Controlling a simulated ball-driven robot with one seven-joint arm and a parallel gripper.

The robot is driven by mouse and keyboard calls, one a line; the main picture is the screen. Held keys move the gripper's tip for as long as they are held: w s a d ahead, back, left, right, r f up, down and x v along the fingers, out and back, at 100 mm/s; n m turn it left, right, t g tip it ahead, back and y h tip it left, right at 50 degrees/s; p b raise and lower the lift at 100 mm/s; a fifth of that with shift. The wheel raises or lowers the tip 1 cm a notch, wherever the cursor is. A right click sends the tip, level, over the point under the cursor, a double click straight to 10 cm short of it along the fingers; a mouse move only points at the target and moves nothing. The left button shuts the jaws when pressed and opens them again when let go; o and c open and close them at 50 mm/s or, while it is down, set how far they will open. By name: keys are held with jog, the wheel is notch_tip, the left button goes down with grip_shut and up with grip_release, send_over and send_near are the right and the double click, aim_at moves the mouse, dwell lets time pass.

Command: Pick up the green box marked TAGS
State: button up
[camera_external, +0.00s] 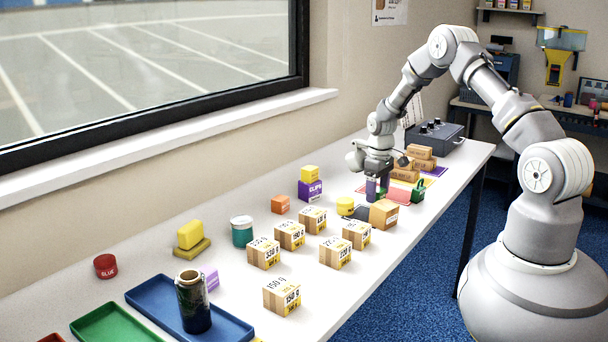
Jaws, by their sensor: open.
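My gripper (377,190) points down at the far part of the table, with its dark fingers apart. A small green box (382,193) shows at the fingers, partly hidden by them. I cannot read a TAGS mark on it at this size, nor tell whether the fingers touch it. Another green thing (418,190), with a dark upper part, stands to the right, near a red mat (399,197).
Stacked brown boxes (405,174) stand behind right.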

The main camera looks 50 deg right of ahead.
jog(key=shift+f, duration=0.45)
jog(key=shift+r, duration=0.15)
jog(key=c, duration=1)
